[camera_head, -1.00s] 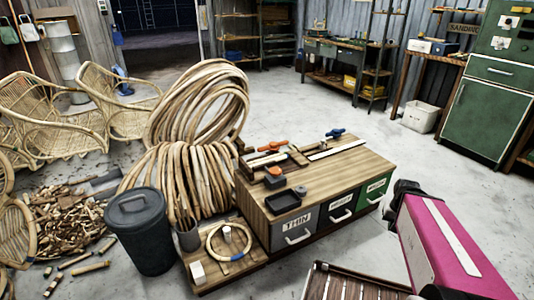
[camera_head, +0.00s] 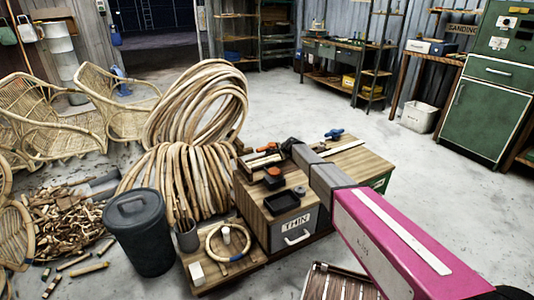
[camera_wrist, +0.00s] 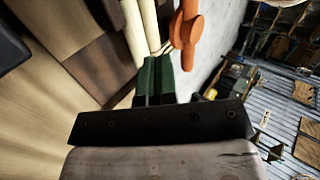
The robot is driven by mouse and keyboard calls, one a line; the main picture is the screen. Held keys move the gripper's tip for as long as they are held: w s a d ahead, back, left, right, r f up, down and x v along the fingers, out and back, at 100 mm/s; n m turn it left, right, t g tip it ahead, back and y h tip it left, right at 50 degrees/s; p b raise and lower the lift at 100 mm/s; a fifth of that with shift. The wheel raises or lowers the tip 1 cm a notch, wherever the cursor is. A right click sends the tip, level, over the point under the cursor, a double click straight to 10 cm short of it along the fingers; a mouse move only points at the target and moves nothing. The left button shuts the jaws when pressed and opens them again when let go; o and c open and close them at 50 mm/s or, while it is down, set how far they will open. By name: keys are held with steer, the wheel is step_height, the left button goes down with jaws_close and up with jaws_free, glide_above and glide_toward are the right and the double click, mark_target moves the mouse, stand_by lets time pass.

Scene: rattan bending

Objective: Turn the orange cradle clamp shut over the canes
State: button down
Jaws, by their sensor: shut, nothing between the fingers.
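The orange cradle clamp (camera_wrist: 185,30) shows in the wrist view at the top, just right of the fingertips, with a small gap seen between them. The pale canes (camera_wrist: 137,30) run up the picture on the clamp's left. In the head view a bit of the orange clamp (camera_head: 268,149) shows on the bench, left of my gripper (camera_head: 289,146), which partly hides that area. My gripper, with green fingers in the wrist view (camera_wrist: 156,62), is shut and empty. I cannot tell whether the fingers touch the clamp.
The wooden bench (camera_head: 360,160) has drawers at its front. On it are a blue-handled clamp (camera_head: 334,134), a black tray (camera_head: 282,202) and a small dark box with an orange top (camera_head: 273,174). Coiled rattan (camera_head: 185,185) stands behind left. A dark bin (camera_head: 138,235) stands at left.

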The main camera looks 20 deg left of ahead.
steer(key=a, duration=0.3)
steer(key=shift+w+a+r+m+y, duration=0.1)
steer(key=shift+w+a+m+y, duration=0.2)
steer(key=shift+w+a, duration=0.1)
steer(key=x, duration=1)
steer(key=shift+w+d, duration=0.1)
